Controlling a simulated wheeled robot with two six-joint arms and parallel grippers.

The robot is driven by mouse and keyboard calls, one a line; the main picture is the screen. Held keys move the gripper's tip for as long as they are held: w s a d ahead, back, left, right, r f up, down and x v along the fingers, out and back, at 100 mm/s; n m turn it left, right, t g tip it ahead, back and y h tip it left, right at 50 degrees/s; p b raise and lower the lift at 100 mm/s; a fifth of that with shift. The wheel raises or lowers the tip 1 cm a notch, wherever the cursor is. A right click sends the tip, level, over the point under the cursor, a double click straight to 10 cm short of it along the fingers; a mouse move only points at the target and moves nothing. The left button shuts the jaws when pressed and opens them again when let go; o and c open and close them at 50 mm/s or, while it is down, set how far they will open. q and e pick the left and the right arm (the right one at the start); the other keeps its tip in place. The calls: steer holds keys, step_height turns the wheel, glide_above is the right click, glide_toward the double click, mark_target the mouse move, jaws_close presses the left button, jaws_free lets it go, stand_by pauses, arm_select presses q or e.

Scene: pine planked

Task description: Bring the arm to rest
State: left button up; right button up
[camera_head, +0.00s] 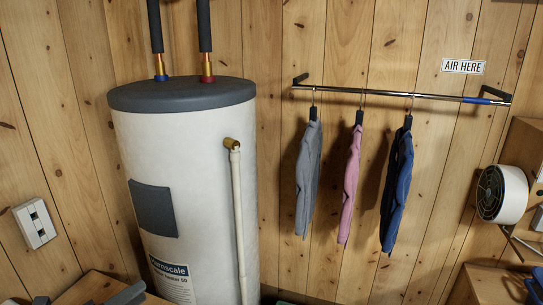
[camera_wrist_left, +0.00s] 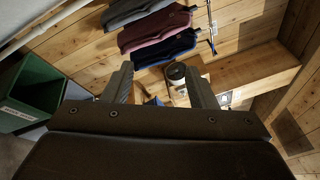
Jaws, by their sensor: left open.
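My left gripper (camera_wrist_left: 160,88) is open in the left wrist view. Its two grey fingers stand well apart, with nothing held between them. Beyond the fingertips are a wooden bench and a round white fan, both apart from the gripper. In the head view only small grey pieces show at the bottom left edge, and I cannot tell clearly which of them are my gripper. My right gripper does not show in either view.
A white water tank (camera_head: 190,190) stands at left. Grey (camera_head: 308,175), pink (camera_head: 350,185) and blue (camera_head: 397,190) garments hang from a wall rail (camera_head: 430,97). The fan (camera_head: 502,194) is at right. A green bin (camera_wrist_left: 32,85) stands left in the wrist view.

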arm_select(q)
steer(key=s+a+n+t+y, duration=0.2)
steer(key=a+n+t+y, duration=0.45)
steer(key=n+y, duration=0.75)
steer(key=s+a+f+n+g+y, duration=0.4)
steer(key=f+n+g, duration=0.3)
steer(key=n, duration=0.4)
steer(key=s+d+f+n+g+h, duration=0.3)
steer(key=s+d+f+g, duration=0.15)
steer(key=s+f, duration=0.3)
steer(key=s+d+f+n+g+h, duration=0.2)
steer(key=s+d+f+n+g, duration=0.15)
steer(key=s+f+g, duration=0.45)
step_height(320, 180, down, 28)
steer(key=b, duration=0.5)
steer(key=s+f+b, duration=0.2)
steer(key=s+f, duration=0.6)
steer(key=f, duration=0.2)
steer(key=s+f+h+b, duration=0.1)
steer(key=s+f+b, duration=0.2)
steer(key=s+f, duration=0.4)
step_height(320, 180, down, 4)
steer(key=shift+s+d+f+g, duration=0.2)
steer(key=shift+s+d+g, duration=0.1)
steer(key=shift+s, duration=0.1)
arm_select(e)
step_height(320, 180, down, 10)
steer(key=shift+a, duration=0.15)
